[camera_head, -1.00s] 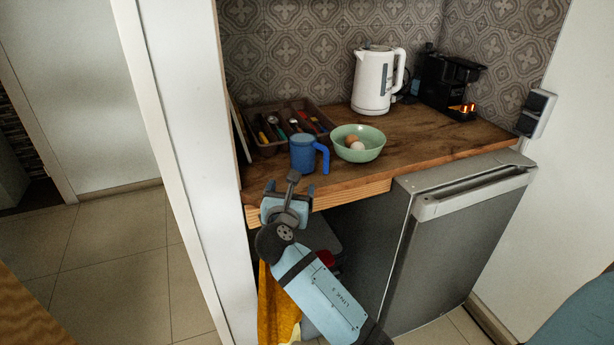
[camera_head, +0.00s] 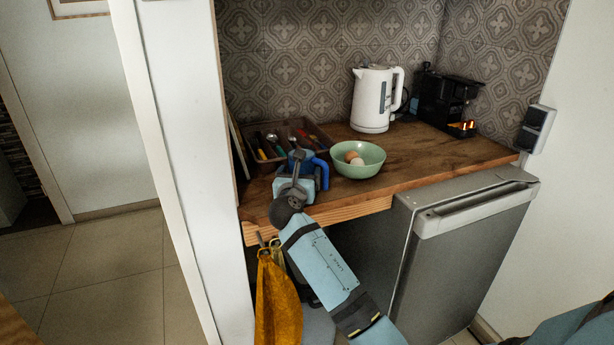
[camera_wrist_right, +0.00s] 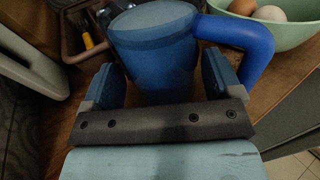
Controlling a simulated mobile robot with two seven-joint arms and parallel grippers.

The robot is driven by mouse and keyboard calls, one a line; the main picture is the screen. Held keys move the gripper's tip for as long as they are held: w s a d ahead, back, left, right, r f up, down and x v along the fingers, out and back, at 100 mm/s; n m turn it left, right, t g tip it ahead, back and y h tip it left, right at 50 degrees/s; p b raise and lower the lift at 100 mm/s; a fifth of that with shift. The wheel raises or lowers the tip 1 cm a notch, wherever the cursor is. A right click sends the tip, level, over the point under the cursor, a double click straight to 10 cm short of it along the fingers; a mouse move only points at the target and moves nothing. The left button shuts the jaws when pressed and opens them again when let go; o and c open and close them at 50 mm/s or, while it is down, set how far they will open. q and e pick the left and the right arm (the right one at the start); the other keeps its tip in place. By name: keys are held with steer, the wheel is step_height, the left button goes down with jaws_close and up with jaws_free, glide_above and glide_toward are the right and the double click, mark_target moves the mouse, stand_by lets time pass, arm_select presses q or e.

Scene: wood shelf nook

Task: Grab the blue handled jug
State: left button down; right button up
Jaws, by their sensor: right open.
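The blue jug (camera_wrist_right: 155,45) stands upright on the wooden counter, with its blue handle (camera_wrist_right: 243,42) pointing to the right. In the head view most of the jug is hidden behind my right gripper (camera_head: 296,178), and its handle (camera_head: 320,170) shows at the right. In the wrist view the right gripper (camera_wrist_right: 163,88) is open, with one blue finger pad on each side of the jug's body. The handle lies outside the right finger. Whether the pads touch the jug is not clear. My left gripper is not in view.
A green bowl (camera_head: 358,171) with eggs stands close to the right of the jug. A cutlery tray (camera_head: 322,137) lies behind it. A white kettle (camera_head: 371,100) and a black coffee machine (camera_head: 443,100) stand farther back. The wooden counter (camera_head: 430,151) is bare at the right.

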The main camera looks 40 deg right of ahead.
steer(key=shift+w+d, duration=0.35)
steer(key=shift+d, duration=0.1)
steer(key=c, duration=1)
steer(key=shift+r, duration=0.3)
steer(key=shift+r+p, duration=2.65)
steer(key=shift+r, duration=7)
steer(key=shift+r, duration=0.1)
